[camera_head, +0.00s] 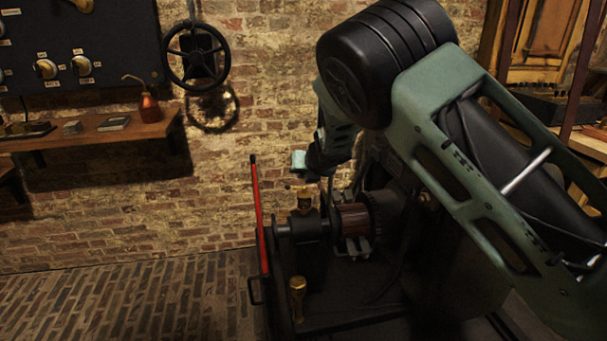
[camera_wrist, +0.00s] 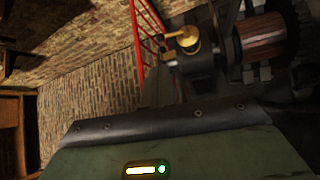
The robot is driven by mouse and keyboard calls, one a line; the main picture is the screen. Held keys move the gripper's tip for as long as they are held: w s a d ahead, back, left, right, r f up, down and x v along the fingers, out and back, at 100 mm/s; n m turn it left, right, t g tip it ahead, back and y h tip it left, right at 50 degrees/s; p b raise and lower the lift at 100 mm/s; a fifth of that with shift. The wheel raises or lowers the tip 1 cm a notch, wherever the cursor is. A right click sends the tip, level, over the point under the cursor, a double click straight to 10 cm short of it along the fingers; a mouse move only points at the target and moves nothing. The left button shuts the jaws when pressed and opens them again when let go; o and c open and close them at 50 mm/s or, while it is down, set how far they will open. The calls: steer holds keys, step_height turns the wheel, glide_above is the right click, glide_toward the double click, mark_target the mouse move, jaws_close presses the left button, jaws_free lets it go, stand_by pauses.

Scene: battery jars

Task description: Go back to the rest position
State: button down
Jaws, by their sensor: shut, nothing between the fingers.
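My gripper (camera_head: 322,168) hangs at the end of my green and black arm in the head view, small and dark. It is shut and empty, above a dark machine with a reddish-brown wound drum (camera_head: 353,219). A brass cup-like fitting (camera_head: 304,199) sits on the machine's bearing, a little left of and below my gripper. In the wrist view the brass fitting (camera_wrist: 185,38) and the drum (camera_wrist: 262,37) show at the top. My own green housing fills the bottom there, and the fingertips are not clearly seen.
A red rail (camera_head: 259,215) stands left of the machine, with a brass knob (camera_head: 297,298) in front. A wooden shelf (camera_head: 95,138) bears a red oil can (camera_head: 149,108). A black handwheel (camera_head: 196,55) hangs on the brick wall. The brick floor at left is clear.

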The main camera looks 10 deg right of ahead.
steer(key=s+a+r+m+g, duration=0.1)
steer(key=s+r+m+g, duration=0.15)
steer(key=s+m, duration=1.05)
steer(key=s+r+m+g+h, duration=0.15)
steer(key=s+m+g, duration=0.3)
steer(key=s, duration=1.65)
steer(key=s+a+r+m+g, duration=0.1)
steer(key=s+r+m+g, duration=0.15)
steer(key=s+m, duration=1.1)
steer(key=s+r+n+p, duration=0.3)
steer(key=r+p, duration=1.1)
steer(key=r, duration=0.1)
steer(key=shift+s+r+n+p, duration=0.15)
steer(key=shift+r+n+p, duration=0.1)
steer(key=shift+n+p, duration=0.15)
